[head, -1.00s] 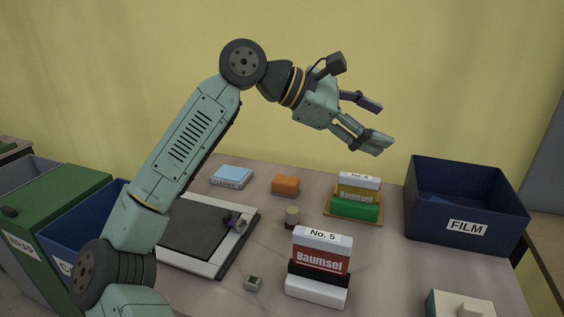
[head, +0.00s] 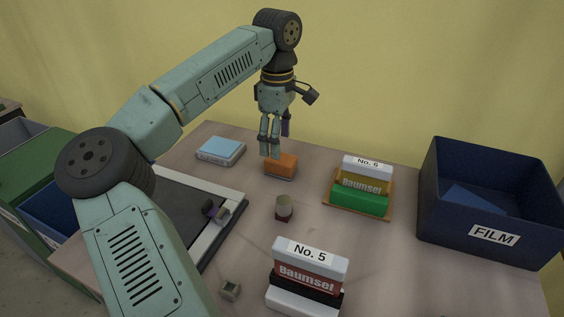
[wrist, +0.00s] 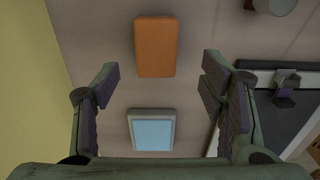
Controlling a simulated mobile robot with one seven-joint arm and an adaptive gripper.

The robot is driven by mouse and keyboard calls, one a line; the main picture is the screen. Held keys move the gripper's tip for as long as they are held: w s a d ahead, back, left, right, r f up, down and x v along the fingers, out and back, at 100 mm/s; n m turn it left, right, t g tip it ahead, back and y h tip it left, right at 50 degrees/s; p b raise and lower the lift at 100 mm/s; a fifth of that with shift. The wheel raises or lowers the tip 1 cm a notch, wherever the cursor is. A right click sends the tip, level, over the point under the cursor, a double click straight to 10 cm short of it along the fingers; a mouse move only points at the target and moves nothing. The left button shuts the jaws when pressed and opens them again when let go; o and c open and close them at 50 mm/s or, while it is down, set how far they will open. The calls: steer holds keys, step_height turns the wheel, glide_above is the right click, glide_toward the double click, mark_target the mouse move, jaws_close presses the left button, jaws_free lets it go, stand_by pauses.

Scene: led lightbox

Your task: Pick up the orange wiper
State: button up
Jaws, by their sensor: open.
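The orange wiper (head: 283,167) is a small block lying on the table near its back edge. In the head view my gripper (head: 274,150) points down, with its fingertips close to the wiper's back-left end. In the wrist view the wiper (wrist: 156,47) lies ahead of the open fingers, lined up roughly midway between them. My gripper (wrist: 158,75) is open and nothing is between its fingers. I cannot tell exactly how high the fingertips are above the table.
A light blue box (head: 220,150) lies left of the wiper. The No. 6 stack (head: 361,188) stands to the right, the small cylinder (head: 284,207) in front. The blue FILM bin (head: 470,232) is far right, the No. 5 stack (head: 306,276) nearer. A grey-framed dark panel (head: 187,215) lies left.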

mark_target(281, 160)
steer(key=shift+d+f+p, duration=0.2)
steer(key=shift+f+p, duration=0.25)
steer(key=shift+f, duration=1.25)
steer(key=shift+d+f+p, duration=0.15)
steer(key=shift+f+p, duration=0.25)
steer(key=shift+f, duration=1.25)
steer(key=c, duration=1.3)
step_height(281, 160, up, 10)
steer(key=shift+r+b, duration=0.1)
steer(key=shift+b, duration=0.75)
steer(key=o, duration=0.7)
steer(key=shift+w, duration=0.1)
steer(key=c, duration=0.5)
